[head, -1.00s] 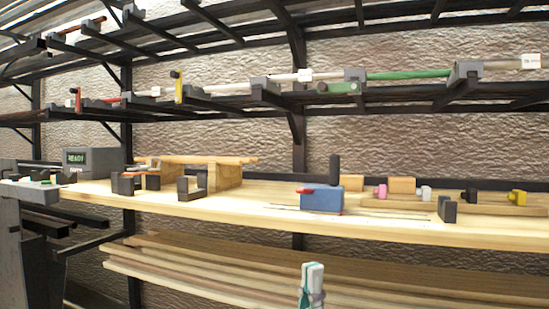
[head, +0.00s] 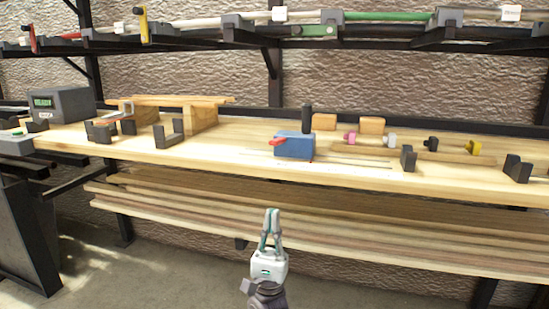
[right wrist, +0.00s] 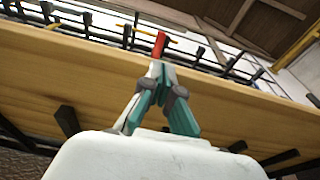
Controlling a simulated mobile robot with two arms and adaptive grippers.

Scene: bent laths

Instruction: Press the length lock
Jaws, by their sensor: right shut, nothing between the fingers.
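A blue block (head: 295,147) with a red lever (head: 277,142) on its left side sits on the wooden bench near the front edge; it looks like the length lock, though no label shows. My right gripper (head: 271,214) is shut and empty. In the head view it points up, below and in front of the bench edge, apart from the block. In the right wrist view the shut fingertips (right wrist: 158,70) appear just below the red lever (right wrist: 159,45), with the bench edge behind them. The blue block is not clearly visible there. My left gripper is not in view.
The bench (head: 230,160) carries dark U-shaped holders (head: 169,134), a box with a green display (head: 62,105) at left, and pink and yellow clamps (head: 473,148) at right. Boards (head: 200,205) lie stacked beneath. A rack (head: 385,30) hangs above. The floor in front looks clear.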

